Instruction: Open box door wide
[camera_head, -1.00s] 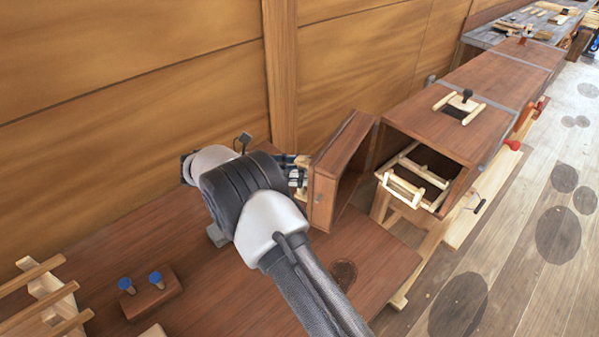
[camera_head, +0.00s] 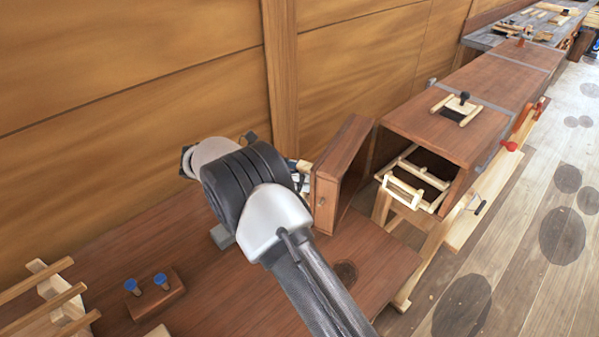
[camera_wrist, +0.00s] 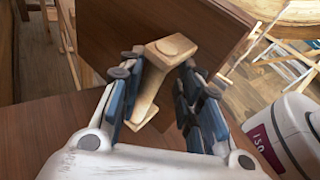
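The box (camera_head: 440,130) is a brown wooden cabinet whose front opening faces me. Its door (camera_head: 345,165) stands swung out well clear of the opening, toward the wall on the left. In the wrist view, the door panel (camera_wrist: 160,35) carries a pale wooden handle (camera_wrist: 150,90). My gripper (camera_wrist: 162,85) has its two fingers on either side of this handle. A gap shows between the handle and the right finger, so the gripper looks open around it; the left finger is close to it or touching. In the head view, my wrist mostly hides the gripper (camera_head: 300,175).
A pale wooden rack (camera_head: 405,190) sits in the box opening. The plank wall (camera_head: 130,70) is close behind my wrist and the door. A block with blue-topped pegs (camera_head: 155,293) and a pale slatted rack (camera_head: 50,290) lie at left. The bench top (camera_head: 220,290) between is clear.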

